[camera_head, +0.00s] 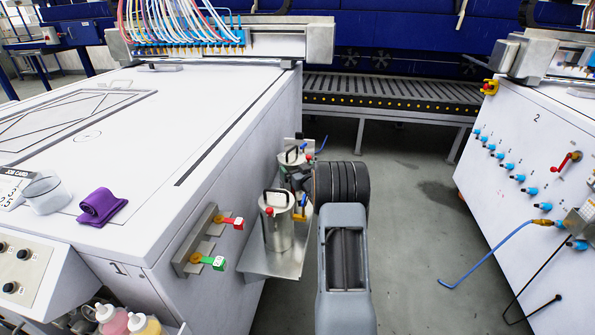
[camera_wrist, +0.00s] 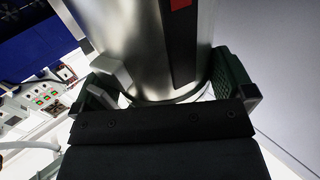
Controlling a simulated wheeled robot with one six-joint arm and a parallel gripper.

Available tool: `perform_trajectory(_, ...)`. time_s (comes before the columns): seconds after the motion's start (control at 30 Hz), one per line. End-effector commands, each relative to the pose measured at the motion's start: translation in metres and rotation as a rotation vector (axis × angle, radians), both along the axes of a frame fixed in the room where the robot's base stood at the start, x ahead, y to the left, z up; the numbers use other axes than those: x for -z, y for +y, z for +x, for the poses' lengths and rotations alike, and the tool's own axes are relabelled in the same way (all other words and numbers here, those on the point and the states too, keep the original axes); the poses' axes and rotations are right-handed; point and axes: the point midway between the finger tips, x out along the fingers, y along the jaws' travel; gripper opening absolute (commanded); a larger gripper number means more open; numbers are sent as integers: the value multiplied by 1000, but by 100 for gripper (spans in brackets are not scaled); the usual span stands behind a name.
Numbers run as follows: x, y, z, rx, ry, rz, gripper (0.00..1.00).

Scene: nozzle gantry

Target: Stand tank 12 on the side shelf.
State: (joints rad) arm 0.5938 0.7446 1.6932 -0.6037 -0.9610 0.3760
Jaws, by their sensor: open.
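Two steel tanks with handled lids stand beside machine 1 in the head view. The far tank (camera_head: 291,158) is partly hidden by the near tank and my arm. I cannot read a number on either, so I cannot tell which is tank 12. My gripper (camera_wrist: 168,88) is open, with its jaws on both sides of a steel cylinder (camera_wrist: 145,45) bearing a dark strip and red patch. Whether the pads touch it is unclear. In the head view my gripper is mostly hidden.
Red and green tagged valves (camera_head: 222,222) stick out from machine 1 near the shelf. Machine 2 (camera_head: 530,160) stands right, with a blue hose (camera_head: 485,257) jutting out. Floor between is clear.

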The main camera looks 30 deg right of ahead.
Motion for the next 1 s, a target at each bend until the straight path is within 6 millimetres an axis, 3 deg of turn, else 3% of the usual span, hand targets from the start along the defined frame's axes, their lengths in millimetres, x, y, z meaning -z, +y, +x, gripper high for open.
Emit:
perform_trajectory(0.17, -3, 0, -13, 2, 1, 0, 100)
perform_trajectory(0.63, -3, 10, -97, 2, 1, 1, 100)
perform_trajectory(0.8, -2, 12, -113, 1, 0, 0, 100)
perform_trajectory(1.0, -2, 13, -119, 0, 0, 0, 100)
